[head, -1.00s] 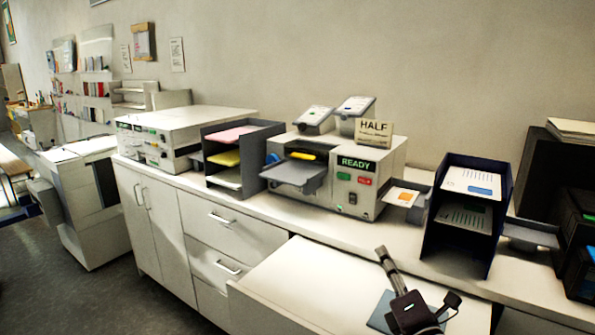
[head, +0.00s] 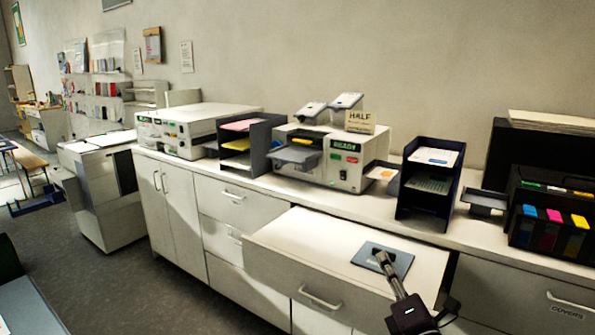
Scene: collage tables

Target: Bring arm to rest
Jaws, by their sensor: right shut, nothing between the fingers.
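My right arm comes in from the bottom right of the head view. Its gripper (head: 381,257) is shut with nothing held, and its thin fingers point away from me. The fingertips appear over a flat blue-grey pad (head: 401,266) lying on the white pulled-out surface (head: 310,243). I cannot tell whether they touch the pad. My left gripper is not in view.
The counter behind holds a machine with a READY sign (head: 345,146), a HALF card (head: 360,121), dark paper trays (head: 443,203) and a box of coloured cartridges (head: 530,236). Open grey floor (head: 120,285) lies at left.

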